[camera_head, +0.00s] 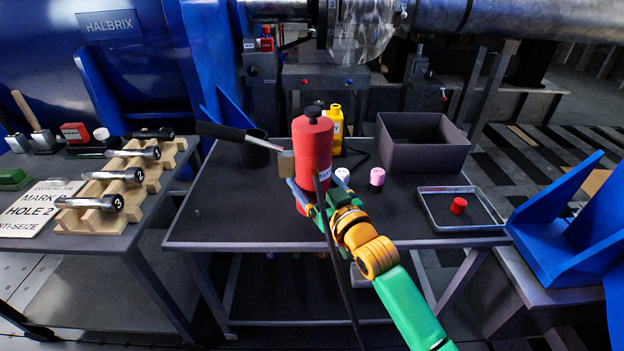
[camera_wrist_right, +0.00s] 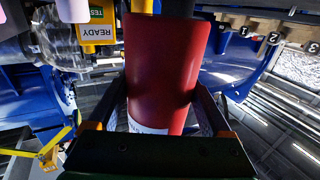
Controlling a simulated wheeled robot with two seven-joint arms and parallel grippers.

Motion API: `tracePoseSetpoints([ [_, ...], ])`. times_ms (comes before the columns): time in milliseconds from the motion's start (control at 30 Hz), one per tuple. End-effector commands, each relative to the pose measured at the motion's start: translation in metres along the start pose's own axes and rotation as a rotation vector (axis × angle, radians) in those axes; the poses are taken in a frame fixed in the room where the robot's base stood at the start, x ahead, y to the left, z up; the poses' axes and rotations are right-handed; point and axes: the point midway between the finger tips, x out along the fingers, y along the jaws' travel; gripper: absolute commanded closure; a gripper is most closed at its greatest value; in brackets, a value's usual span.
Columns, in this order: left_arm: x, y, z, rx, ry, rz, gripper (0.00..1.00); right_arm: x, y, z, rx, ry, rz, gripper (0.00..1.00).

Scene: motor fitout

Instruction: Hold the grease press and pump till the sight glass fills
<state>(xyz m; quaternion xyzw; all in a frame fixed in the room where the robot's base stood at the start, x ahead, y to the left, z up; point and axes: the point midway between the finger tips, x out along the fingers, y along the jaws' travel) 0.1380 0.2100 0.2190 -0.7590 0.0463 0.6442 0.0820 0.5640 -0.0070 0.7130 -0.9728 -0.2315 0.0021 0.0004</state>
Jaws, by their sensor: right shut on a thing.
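The red grease press (camera_head: 312,150) stands upright over the dark centre table, with a dark knob on top and a pale label low on its side. My right gripper (camera_head: 318,190) is shut around its lower body. In the right wrist view the press (camera_wrist_right: 162,70) fills the space between the two fingers of the gripper (camera_wrist_right: 158,108). A dark hose or cable hangs in front of the press. I cannot make out the sight glass or its level. Whether the press base touches the table is hidden. My left gripper is out of view.
A black-handled brush-like tool (camera_head: 225,132) lies across a dark cup (camera_head: 255,152) beside the press. A yellow bottle (camera_head: 334,128) stands behind. An open dark bin (camera_head: 424,142) and a tray (camera_head: 434,216) with a red cap (camera_head: 458,205) are right. Wooden racks (camera_head: 145,185) stand left.

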Motion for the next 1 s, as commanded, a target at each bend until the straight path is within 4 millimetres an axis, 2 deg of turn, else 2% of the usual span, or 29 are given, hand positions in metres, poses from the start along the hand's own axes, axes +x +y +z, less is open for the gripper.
tracePoseSetpoints([
  [433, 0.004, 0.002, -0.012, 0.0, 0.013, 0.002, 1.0, 0.0, 0.0, 0.007, 0.0, 0.011, -0.001, 1.0],
  [1000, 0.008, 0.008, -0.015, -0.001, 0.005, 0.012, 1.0, 0.0, 0.0, 0.021, 0.0, 0.011, -0.001, 1.0],
])
